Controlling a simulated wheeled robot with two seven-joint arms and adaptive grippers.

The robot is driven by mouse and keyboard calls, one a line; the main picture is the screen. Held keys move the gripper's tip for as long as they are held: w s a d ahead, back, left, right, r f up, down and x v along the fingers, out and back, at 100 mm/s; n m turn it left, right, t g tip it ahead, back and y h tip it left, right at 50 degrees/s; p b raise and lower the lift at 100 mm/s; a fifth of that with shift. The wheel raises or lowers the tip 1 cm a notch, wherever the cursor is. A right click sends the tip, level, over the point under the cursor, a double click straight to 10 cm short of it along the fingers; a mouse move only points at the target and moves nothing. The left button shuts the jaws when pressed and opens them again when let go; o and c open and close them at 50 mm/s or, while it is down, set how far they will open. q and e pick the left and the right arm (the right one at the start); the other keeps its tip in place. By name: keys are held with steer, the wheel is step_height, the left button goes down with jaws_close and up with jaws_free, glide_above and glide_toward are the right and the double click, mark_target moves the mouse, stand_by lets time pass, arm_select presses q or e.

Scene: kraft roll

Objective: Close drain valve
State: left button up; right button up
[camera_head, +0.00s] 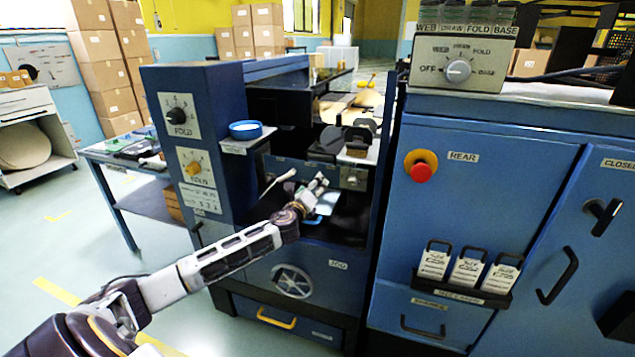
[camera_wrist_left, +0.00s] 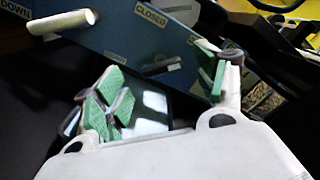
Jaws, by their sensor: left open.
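My left gripper (camera_head: 316,190) reaches from the left into the recess of the blue machine (camera_head: 224,140). In the left wrist view its green-padded fingers (camera_wrist_left: 160,88) are apart, with nothing held between them. A small metal lever (camera_wrist_left: 161,66) on the blue panel shows beyond and between the fingers, beside a label reading CLOSED (camera_wrist_left: 151,14). It looks like the drain valve handle, but I cannot read a name for it. I cannot tell whether the fingers touch it. My right gripper is in neither view.
A pale rod-shaped handle (camera_head: 278,182) sticks out left of my gripper; it also shows in the left wrist view (camera_wrist_left: 62,21), near DOWN labels. A blue bowl (camera_head: 246,130) stands on a ledge above. A cabinet with a red button (camera_head: 421,172) stands to the right.

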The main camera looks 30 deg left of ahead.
arm_select(q)
steer(key=shift+b+x, duration=0.4)
steer(key=shift+x, duration=2.2)
steer(key=shift+c, duration=0.3)
steer(key=c, duration=1)
